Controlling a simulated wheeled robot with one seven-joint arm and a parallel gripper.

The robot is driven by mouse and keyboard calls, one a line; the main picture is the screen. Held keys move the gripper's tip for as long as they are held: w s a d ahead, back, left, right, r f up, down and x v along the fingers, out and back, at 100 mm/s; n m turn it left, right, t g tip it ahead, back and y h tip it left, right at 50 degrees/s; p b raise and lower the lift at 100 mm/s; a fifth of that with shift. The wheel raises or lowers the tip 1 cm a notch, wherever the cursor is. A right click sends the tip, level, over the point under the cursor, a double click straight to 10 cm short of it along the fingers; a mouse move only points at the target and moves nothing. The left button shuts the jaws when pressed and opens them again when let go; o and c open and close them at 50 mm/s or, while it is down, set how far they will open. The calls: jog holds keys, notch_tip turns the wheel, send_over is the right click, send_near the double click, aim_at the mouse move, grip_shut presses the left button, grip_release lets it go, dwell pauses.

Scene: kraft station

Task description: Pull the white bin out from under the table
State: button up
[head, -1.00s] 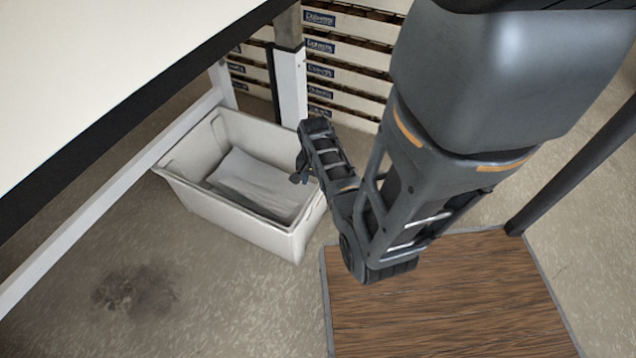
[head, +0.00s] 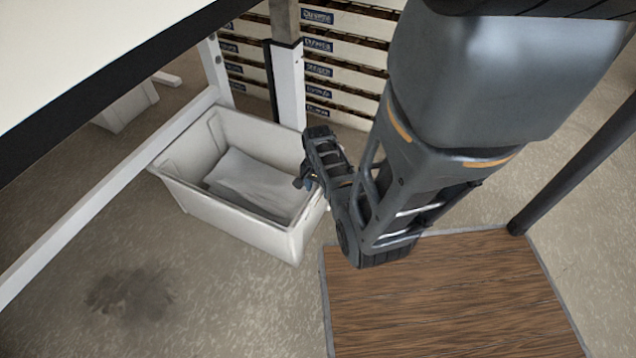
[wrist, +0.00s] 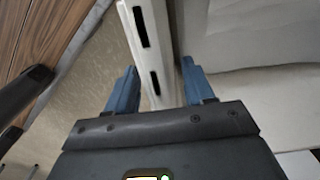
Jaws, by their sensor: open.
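The white bin (head: 235,225) stands on the floor beside the table leg, partly under the white table (head: 70,60). It is open at the top, and a pale sheet-like thing (head: 250,180) lies inside. My gripper (head: 310,184) is at the bin's right end, at rim height. In the wrist view my gripper (wrist: 160,88) is open, with its two blue fingers apart. A white slotted strip, seemingly the bin's rim (wrist: 148,40), runs between them. The bin's inside shows to the right. I cannot tell whether either finger touches the rim.
A white table rail (head: 110,190) passes along the bin's left side, and a table leg (head: 288,90) stands behind it. A brown wooden board (head: 440,300) lies at the lower right. Another pale container (head: 125,105) is under the table.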

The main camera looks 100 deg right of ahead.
jog(key=shift+f, duration=0.9)
grip_shut()
dwell(0.9)
